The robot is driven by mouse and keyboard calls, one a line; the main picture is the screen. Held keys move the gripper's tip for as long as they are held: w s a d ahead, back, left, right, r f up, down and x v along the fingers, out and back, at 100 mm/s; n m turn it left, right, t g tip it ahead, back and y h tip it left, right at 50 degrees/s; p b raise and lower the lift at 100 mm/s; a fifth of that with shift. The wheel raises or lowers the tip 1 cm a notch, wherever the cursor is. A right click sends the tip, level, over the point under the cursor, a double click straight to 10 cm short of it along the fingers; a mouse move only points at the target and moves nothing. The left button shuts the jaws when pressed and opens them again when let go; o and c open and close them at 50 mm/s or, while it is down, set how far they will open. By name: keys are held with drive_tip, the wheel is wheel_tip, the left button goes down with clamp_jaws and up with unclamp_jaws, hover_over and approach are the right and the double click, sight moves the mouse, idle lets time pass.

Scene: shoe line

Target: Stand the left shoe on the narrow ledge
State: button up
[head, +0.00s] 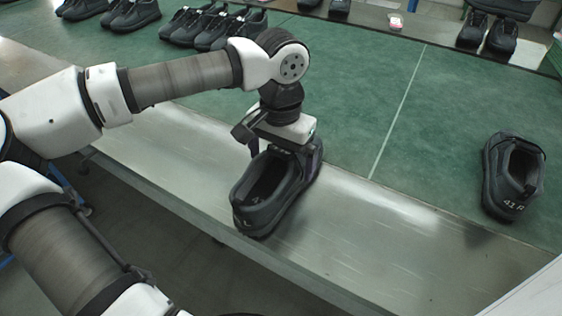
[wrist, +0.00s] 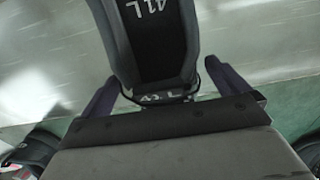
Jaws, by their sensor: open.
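The left shoe (head: 255,213) is black and stands upright on the bare steel ledge (head: 390,230), along the front of the green surface. In the wrist view the left shoe (wrist: 150,45) shows its insole marked 41L, with a second white mark close to my gripper. My gripper (head: 284,150) is down at the shoe's far end in the head view. In the wrist view my gripper (wrist: 163,88) is open, with one dark purple finger on either side of that end. Whether the fingers touch the shoe cannot be told.
A matching shoe marked 41 R (head: 513,178) stands on the green surface (head: 440,110) at the right. Several black shoes (head: 212,27) stand along the back. The ledge is clear to the right of the left shoe. Its front edge drops to the floor.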

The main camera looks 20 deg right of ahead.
wheel_tip(320, 180, up, 10)
drive_tip(key=shift+r, duration=0.15)
